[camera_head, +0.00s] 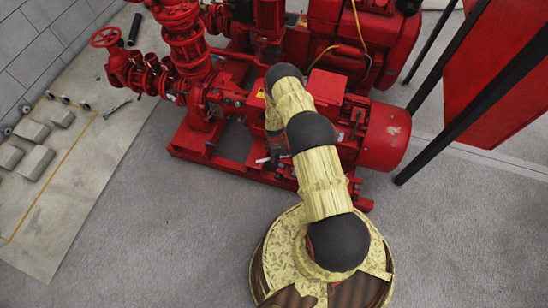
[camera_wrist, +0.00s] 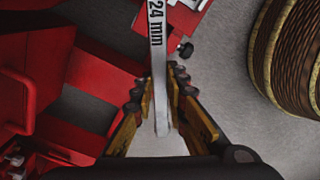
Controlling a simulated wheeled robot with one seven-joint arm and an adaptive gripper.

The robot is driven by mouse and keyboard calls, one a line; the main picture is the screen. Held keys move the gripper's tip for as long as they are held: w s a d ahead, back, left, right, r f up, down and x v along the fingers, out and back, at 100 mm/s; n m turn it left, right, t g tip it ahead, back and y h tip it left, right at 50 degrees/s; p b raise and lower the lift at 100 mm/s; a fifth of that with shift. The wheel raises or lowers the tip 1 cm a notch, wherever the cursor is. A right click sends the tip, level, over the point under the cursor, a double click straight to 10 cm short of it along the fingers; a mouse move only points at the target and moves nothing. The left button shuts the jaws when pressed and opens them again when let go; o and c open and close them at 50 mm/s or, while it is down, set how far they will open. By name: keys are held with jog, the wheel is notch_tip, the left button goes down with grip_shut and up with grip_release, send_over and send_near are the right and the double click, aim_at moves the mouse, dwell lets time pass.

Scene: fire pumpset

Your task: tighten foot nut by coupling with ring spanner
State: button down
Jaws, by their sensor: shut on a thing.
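My gripper (camera_wrist: 159,84) is shut on the grey spanner (camera_wrist: 158,62), marked "24 mm", in the wrist view. The shank runs between the fingers and leaves the picture at the top, so its far end is not visible there. A small dark bolt or nut (camera_wrist: 185,48) shows just right of the shank, apart from it, beside a red part. In the head view a pale end of the spanner (camera_head: 262,160) shows low beside the red pump base (camera_head: 225,164). My arm hides much of the coupling area and the gripper there. I cannot tell whether the spanner sits on a nut.
The red motor (camera_head: 386,135) stands right of my arm, and red valves and pipes (camera_head: 183,40) stand at upper left. A mat (camera_head: 75,170) with grey blocks and a loose tool (camera_head: 117,108) lies left. Grey floor (camera_head: 185,215) in front is clear. A red panel (camera_head: 495,75) stands right.

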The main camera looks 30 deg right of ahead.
jog(key=shift+f+b, duration=0.25)
jog(key=shift+b, duration=0.25)
jog(key=shift+f+b, duration=2)
jog(key=shift+f, duration=0.25)
jog(key=shift+f+b, duration=1.2)
jog(key=shift+f, duration=0.15)
jog(key=shift+w+d, duration=0.1)
jog(key=w+d+m, duration=0.5)
jog(key=w+m, duration=0.2)
jog(key=shift+d+m, duration=0.15)
jog(key=shift+m, duration=0.15)
